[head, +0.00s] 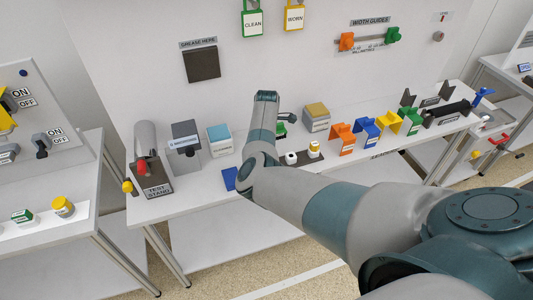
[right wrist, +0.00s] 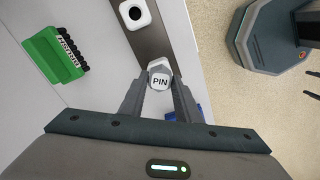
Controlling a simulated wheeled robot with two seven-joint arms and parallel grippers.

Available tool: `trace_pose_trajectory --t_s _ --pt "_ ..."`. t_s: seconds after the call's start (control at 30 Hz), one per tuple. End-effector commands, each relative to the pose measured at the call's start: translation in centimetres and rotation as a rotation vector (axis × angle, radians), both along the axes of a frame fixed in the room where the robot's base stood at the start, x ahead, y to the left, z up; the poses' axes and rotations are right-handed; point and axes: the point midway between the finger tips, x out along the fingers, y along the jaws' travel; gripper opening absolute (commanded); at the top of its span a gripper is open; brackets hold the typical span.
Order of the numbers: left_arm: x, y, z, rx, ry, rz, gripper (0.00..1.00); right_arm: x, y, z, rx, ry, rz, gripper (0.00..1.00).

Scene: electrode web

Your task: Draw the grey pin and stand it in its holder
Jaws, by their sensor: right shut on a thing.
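The grey pin (right wrist: 160,80), with a six-sided head marked PIN, is between the fingers of my right gripper (right wrist: 160,92) in the right wrist view. The gripper is shut on it. The pin shows over the end of a grey-brown strip (right wrist: 152,42); I cannot tell whether it is seated or held above. A white block with a dark round top (right wrist: 134,14) is on this strip, also seen in the head view (head: 291,158). I cannot tell which part is the pin's holder. In the head view my right arm hides the right gripper and pin. My left gripper is not in view.
A blue pad (head: 229,179) is at the bench's front edge. A test stand (head: 157,190) is at the left, a yellow-topped box (head: 317,118) behind, and coloured brackets (head: 341,138) at the right.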

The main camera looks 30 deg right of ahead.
Motion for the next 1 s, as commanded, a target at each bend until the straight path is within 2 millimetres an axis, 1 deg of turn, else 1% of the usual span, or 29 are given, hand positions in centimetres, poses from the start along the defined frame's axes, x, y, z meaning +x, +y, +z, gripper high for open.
trace_pose_trajectory --t_s 0.03,0.07,0.1,0.13,0.47,0.67,0.77,0.87,1.0 --pt "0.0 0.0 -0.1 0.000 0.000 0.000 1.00 0.0 0.0 -0.1 0.000 0.000 0.000 0.03" --pt "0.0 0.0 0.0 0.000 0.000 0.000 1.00 0.0 0.0 -0.1 0.000 0.000 0.000 0.37" --pt "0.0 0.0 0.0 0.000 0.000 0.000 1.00 0.0 0.0 -0.1 0.000 0.000 0.000 0.46" --pt "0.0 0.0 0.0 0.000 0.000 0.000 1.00 0.0 0.0 -0.1 0.000 0.000 0.000 0.52" --pt "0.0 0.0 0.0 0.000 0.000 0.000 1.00 0.0 0.0 0.0 0.000 0.000 0.000 0.52" --pt "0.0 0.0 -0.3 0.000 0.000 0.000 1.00 0.1 0.0 0.8 -0.002 -0.001 0.001 0.52" --pt "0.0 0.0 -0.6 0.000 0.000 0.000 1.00 0.1 -0.1 1.8 -0.003 -0.001 0.000 0.52" --pt "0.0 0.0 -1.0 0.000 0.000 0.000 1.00 0.1 -0.1 3.2 -0.003 -0.003 -0.001 0.52" --pt "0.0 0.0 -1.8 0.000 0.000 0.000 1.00 0.1 0.0 5.8 -0.003 -0.004 0.000 0.52"
